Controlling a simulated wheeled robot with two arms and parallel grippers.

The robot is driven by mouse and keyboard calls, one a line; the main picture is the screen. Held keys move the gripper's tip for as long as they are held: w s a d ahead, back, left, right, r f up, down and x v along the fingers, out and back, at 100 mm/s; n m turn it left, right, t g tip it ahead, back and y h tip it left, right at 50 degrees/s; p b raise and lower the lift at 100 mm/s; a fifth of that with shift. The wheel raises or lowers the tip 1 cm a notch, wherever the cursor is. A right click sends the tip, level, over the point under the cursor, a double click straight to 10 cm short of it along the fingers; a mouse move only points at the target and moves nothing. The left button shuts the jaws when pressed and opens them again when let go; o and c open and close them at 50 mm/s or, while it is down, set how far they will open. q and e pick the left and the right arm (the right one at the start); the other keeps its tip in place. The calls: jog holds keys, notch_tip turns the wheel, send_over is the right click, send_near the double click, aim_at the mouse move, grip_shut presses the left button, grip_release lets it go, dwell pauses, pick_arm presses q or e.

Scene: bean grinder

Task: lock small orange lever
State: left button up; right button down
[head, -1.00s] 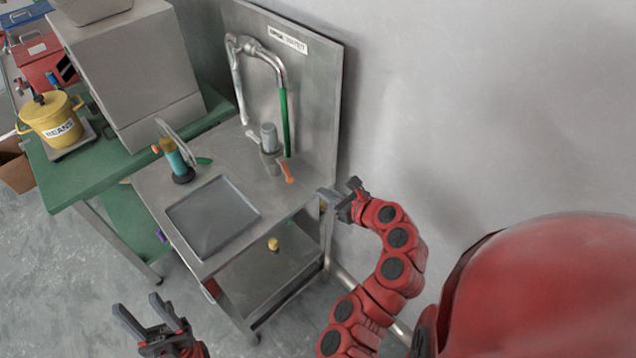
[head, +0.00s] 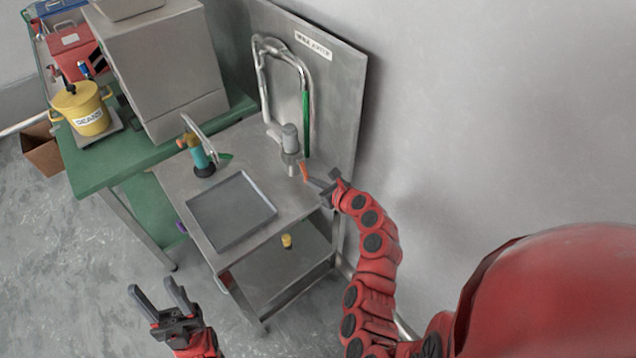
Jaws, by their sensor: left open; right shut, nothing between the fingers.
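The small orange lever (head: 304,171) sticks out at the right side of the steel sink bench, beside the grey cylinder (head: 290,139) of the tap unit. My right gripper (head: 318,184) is shut and empty. Its fingertips are right by the lower end of the lever; I cannot tell whether they touch it. My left gripper (head: 158,297) is open and empty, low at the left over the floor, well away from the bench.
A tall tap pipe with a green part (head: 305,122) stands by the back panel. A yellow beans pot (head: 82,108) and grey box (head: 165,65) stand on the green table.

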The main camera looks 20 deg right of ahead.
jog(key=shift+w+f, duration=0.15)
jog(key=shift+f, duration=0.1)
jog(key=f+b, duration=0.1)
jog(key=b, duration=0.1)
jog(key=t+b, duration=0.1)
jog(key=b, duration=0.2)
jog(key=shift+w+a+f+t+y, duration=0.2)
jog(key=shift+w+f+t+y, duration=0.1)
jog(key=shift+w+f, duration=0.1)
jog(key=shift+w+b, duration=0.1)
jog(key=shift+b, duration=0.3)
jog(key=shift+r, duration=0.4)
